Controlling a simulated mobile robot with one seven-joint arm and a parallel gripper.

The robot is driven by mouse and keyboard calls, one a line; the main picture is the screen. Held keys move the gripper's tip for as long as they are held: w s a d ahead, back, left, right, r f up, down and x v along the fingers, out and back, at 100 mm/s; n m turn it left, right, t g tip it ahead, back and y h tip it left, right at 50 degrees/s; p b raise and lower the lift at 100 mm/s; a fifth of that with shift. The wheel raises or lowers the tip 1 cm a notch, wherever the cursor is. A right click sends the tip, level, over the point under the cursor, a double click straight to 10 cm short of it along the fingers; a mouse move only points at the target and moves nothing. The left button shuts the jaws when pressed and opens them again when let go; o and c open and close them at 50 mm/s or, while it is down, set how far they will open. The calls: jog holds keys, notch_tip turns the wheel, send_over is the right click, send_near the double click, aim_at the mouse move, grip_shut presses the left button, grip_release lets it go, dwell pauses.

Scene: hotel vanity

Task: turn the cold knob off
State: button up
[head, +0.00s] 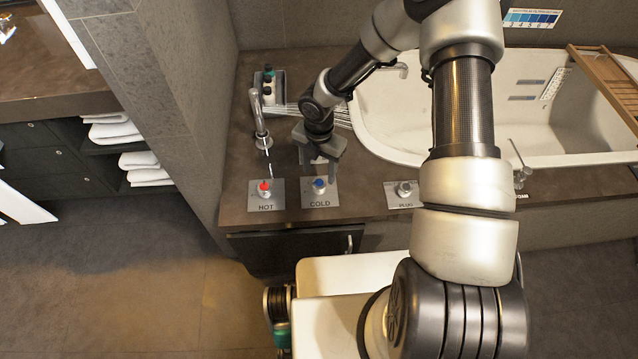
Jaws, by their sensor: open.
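The cold knob (320,184) has a blue top and sits on a metal plate labelled COLD (320,202) on the brown counter. My gripper (319,178) is open, pointing down, with its fingers just behind and above the cold knob. From this view I cannot tell whether a finger touches it. The hot knob (264,187) has a red top and stands to the left on a plate labelled HOT. A curved faucet (258,118) stands behind the hot knob, with a thin bright streak below it that looks like water.
A plug knob (404,188) sits to the right on its own plate. A tray (279,88) with small bottles stands at the back. The white bathtub (385,120) lies behind and right. A stone wall (190,90) rises at the left. A cabinet (290,250) is below the counter.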

aim_at(319, 183)
notch_tip(319, 183, down, 6)
jog(key=shift+f+b, duration=0.1)
jog(key=shift+b, duration=0.4)
jog(key=shift+c, duration=0.5)
jog(key=c, duration=1)
